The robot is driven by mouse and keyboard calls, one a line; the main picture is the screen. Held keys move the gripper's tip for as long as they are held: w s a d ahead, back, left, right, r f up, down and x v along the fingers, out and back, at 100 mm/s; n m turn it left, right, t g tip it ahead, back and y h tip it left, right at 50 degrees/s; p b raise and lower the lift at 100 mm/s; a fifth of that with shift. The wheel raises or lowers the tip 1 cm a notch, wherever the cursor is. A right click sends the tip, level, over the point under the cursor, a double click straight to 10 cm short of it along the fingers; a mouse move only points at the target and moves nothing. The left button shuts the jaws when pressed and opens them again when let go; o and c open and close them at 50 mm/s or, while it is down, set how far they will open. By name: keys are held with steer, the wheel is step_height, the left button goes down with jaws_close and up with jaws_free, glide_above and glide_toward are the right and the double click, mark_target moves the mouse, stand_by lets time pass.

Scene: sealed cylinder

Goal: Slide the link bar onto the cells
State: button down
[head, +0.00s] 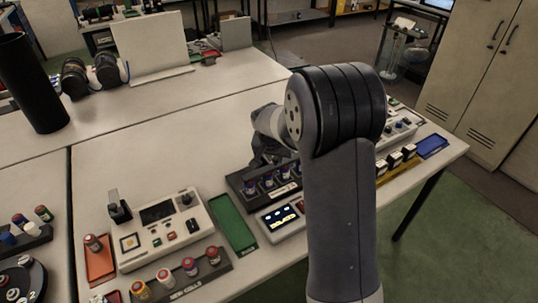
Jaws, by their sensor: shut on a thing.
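Several upright cells (267,181) with coloured tops stand in a row in a dark rack (242,180) near the middle of the table. My gripper (266,158) is just behind this row, pointing down, small and dark in the picture. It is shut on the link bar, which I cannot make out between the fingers. My arm hides the right end of the rack, and I cannot tell whether the bar touches the cells.
A rack labelled new cells (187,287) holds several cells at the front. The table behind my gripper is clear.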

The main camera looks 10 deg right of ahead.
steer(key=shift+s+d, duration=0.15)
steer(key=shift+s, duration=0.3)
steer(key=c, duration=1.3)
jaws_free()
steer(key=shift+s, duration=0.1)
steer(key=shift+o, duration=0.2)
steer(key=shift+r, duration=0.15)
steer(key=b+v, duration=0.1)
steer(key=v, duration=0.9)
steer(key=shift+r, duration=0.25)
steer(key=shift+s+f, duration=0.1)
steer(key=shift+w+a+p+x, duration=0.1)
steer(key=shift+w+p+x, duration=0.15)
steer(key=shift+x, duration=1.55)
steer(key=shift+w+a+p+x, duration=0.15)
steer(key=shift+p+x, duration=0.15)
steer(key=shift+x, duration=1.55)
steer(key=shift+w+a+p+x, duration=0.1)
steer(key=shift+w+p+x, duration=0.15)
steer(key=shift+x, duration=1.55)
